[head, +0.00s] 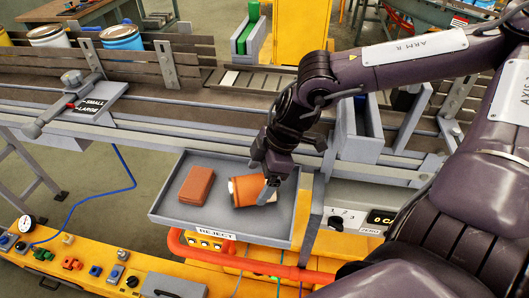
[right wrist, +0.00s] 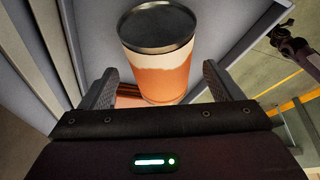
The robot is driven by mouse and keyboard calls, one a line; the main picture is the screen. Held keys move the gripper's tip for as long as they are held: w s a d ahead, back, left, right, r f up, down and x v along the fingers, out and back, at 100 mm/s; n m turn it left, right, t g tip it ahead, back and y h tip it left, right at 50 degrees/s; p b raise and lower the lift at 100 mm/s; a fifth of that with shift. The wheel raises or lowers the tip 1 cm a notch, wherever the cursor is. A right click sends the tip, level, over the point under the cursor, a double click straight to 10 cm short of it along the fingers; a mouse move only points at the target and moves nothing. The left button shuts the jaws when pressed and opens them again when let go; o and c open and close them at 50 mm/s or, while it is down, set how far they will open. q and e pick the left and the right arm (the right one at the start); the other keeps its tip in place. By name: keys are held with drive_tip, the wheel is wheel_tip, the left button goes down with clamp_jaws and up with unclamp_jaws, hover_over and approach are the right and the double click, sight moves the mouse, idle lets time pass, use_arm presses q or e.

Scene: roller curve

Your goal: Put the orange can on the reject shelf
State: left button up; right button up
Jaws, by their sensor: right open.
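The orange can (head: 244,190) with a cream band is on the grey reject shelf (head: 172,213), a shallow tray labelled REJECT; it appears to lie on its side in the head view. My right gripper (head: 268,188) is open over the can's right part and hides some of it. In the right wrist view the can (right wrist: 158,62) shows its dark metal lid and cream band, ahead of and between my two open fingers (right wrist: 160,92), with gaps at both sides. My left gripper is not in view.
A red-brown block (head: 196,186) lies on the shelf left of the can. The conveyor (head: 200,95) with its rail runs behind the shelf. Blue (head: 122,38) and cream-blue (head: 48,37) cans stand on it at upper left. A yellow control panel (head: 90,262) is in front.

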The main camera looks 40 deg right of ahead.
sight(258, 179)
drive_tip(key=shift+v, duration=1.7)
